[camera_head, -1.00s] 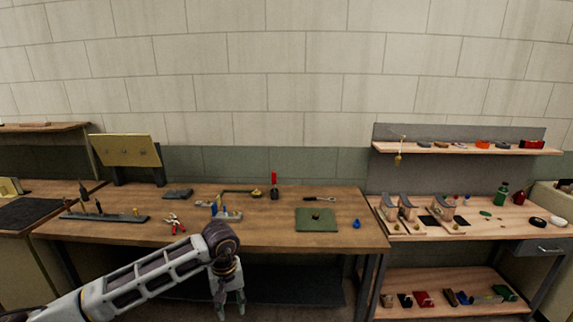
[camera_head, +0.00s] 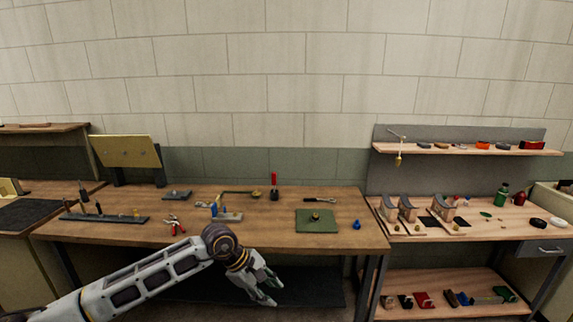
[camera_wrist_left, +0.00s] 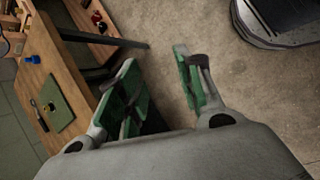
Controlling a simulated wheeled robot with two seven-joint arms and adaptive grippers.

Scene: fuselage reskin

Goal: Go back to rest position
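My left gripper (camera_head: 265,290) hangs in front of the workbench (camera_head: 280,230), below the level of its top, in the head view. Its fingers are spread apart with nothing between them. In the left wrist view the green-padded fingers (camera_wrist_left: 163,88) are apart, with bare floor between and beyond them. My right gripper is in neither view.
The bench holds a green mat (camera_head: 317,227), red pliers (camera_head: 174,225), a blue item (camera_head: 357,224) and a dark tool rack (camera_head: 105,217). A second bench with shelves (camera_head: 440,310) stands at the right. Open floor (camera_wrist_left: 235,85) lies in front of the bench.

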